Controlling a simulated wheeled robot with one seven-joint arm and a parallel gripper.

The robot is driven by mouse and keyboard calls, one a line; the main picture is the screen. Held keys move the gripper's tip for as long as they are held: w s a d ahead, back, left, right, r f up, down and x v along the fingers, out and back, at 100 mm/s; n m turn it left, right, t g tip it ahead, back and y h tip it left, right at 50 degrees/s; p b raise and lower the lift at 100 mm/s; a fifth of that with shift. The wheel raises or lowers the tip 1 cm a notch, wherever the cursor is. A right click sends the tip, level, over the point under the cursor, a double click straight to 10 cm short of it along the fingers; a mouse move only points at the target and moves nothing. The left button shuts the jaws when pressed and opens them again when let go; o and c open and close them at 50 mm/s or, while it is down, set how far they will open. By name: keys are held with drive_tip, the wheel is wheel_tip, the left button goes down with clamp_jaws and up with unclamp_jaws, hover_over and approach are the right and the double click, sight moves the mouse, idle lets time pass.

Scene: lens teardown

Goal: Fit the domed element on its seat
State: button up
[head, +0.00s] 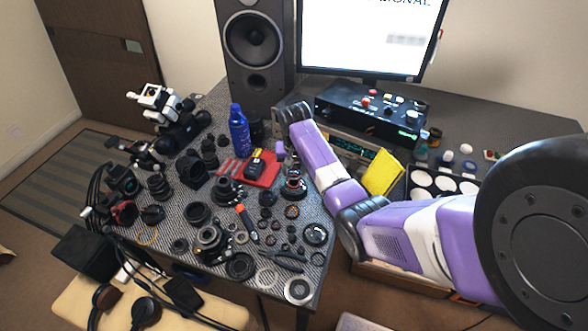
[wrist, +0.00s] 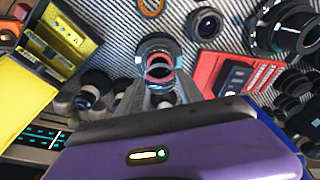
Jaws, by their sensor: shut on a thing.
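My gripper (wrist: 160,84) reaches over the desk, its two grey fingers close together on a small, clear, round piece, which looks like the domed element (wrist: 159,72). Its dome shape is hard to make out. Just beyond the fingertips is a round dark barrel with a red ring (wrist: 157,52), which looks like the seat. The barrel also shows in the head view (head: 293,188), standing on the patterned mat below my gripper. The element overlaps the barrel in the wrist view, and I cannot tell whether they touch. In the head view my arm hides most of the fingers.
A red tray (head: 238,168) with a dark device lies left of the barrel. A blue bottle (head: 239,130) stands behind it. Many lens parts and rings crowd the mat (head: 305,262). A yellow box (head: 382,173) and a white-welled tray (head: 440,184) are on the right.

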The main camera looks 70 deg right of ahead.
drive_tip(key=shift+f+b, duration=1)
drive_tip(key=shift+f, duration=0.8)
drive_tip(key=shift+a+f, duration=0.1)
drive_tip(key=shift+f, duration=0.15)
drive_tip(key=shift+r+p, duration=0.25)
drive_tip(key=shift+p, duration=0.35)
drive_tip(key=shift+f, duration=0.15)
idle(1.4)
drive_tip(key=o, duration=1.8)
drive_tip(key=shift+c, duration=0.2)
drive_tip(key=shift+p, duration=0.3)
